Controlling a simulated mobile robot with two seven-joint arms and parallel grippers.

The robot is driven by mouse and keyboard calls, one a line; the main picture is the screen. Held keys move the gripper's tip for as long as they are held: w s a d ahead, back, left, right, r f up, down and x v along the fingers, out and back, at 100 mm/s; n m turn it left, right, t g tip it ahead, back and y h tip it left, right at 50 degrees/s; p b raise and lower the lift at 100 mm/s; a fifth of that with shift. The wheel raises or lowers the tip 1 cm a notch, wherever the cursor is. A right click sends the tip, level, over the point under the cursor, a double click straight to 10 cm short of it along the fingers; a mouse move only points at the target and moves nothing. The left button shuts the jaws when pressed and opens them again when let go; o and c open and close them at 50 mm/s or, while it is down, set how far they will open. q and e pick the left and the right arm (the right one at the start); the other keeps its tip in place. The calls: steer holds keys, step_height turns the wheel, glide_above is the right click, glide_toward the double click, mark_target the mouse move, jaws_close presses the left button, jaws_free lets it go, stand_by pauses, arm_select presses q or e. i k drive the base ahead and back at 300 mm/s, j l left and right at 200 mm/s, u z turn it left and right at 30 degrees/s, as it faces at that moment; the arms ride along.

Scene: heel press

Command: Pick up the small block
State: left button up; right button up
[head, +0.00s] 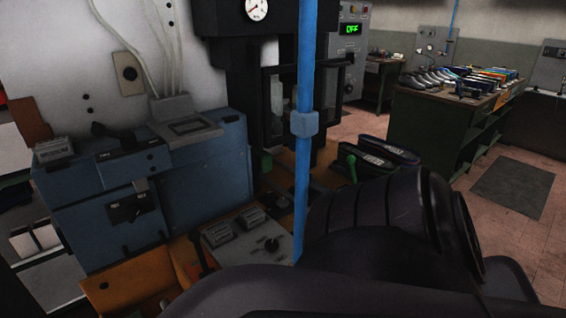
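I cannot tell for sure which thing is the small block. Two small grey block-like pieces, a left one (219,233) and a right one (251,217), sit on the grey control panel (262,262) at the lower middle. Two pale blocks, one on the left (22,244) and one on the right (46,236), show at the far lower left. Neither of my grippers shows. A large dark arm part, which seems mine, fills the lower right and hides what is behind it.
A blue machine (75,205) stands at left. A black press (222,45) with a gauge rises behind a blue vertical pole (303,190). Dark shoe-like pieces (388,152) lie beyond the pole. A green workbench (425,128) stands back right, with open floor (480,225) in front.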

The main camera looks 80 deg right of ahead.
mark_target(251, 217)
steer(key=z, duration=2.1)
steer(key=l, duration=0.1)
